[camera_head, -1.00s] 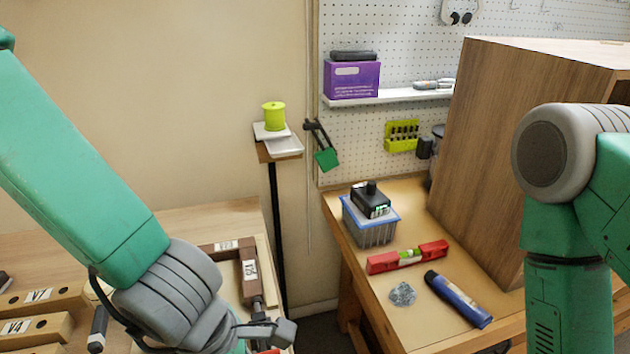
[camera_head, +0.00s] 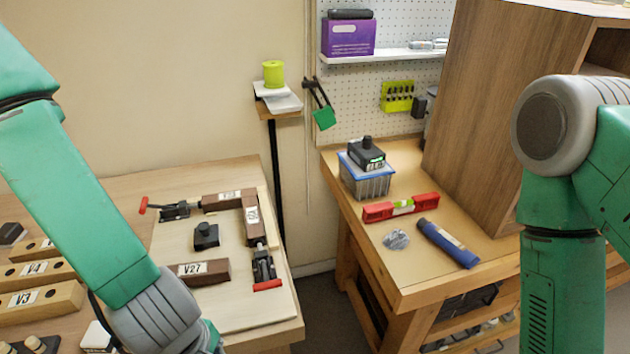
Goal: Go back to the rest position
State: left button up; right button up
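My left arm comes in from the left as green links, with its grey wrist at the bottom edge; its gripper is below the picture. My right arm stands at the right edge with a grey joint and a green link pointing down; its gripper is also out of view. The left bench (camera_head: 120,183) carries a pale board (camera_head: 215,305) with dark brown blocks, one labelled V27 (camera_head: 199,271). The right bench (camera_head: 410,275) stands across a gap, with a wooden cabinet (camera_head: 490,120) on it.
Red-handled clamps (camera_head: 264,270) and a black knob piece (camera_head: 206,236) are on the board. Labelled light blocks (camera_head: 38,299) lie left. The right bench holds a clear bin (camera_head: 367,184), a red level (camera_head: 400,207), crumpled foil (camera_head: 396,239) and a blue tube (camera_head: 447,243).

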pick_arm(q)
jog(key=s+a+f+m+b, duration=0.3)
jog(key=a+f+m, duration=0.3)
jog(key=f+m, duration=0.2)
jog(key=s+a+f+m+b, duration=0.3)
jog(key=s+a+f+m, duration=0.3)
jog(key=f+m, duration=0.2)
notch_tip(320, 180, down, 3)
jog(key=shift+r+b, duration=0.1)
jog(key=shift+b, duration=0.25)
jog(key=shift+d, duration=0.1)
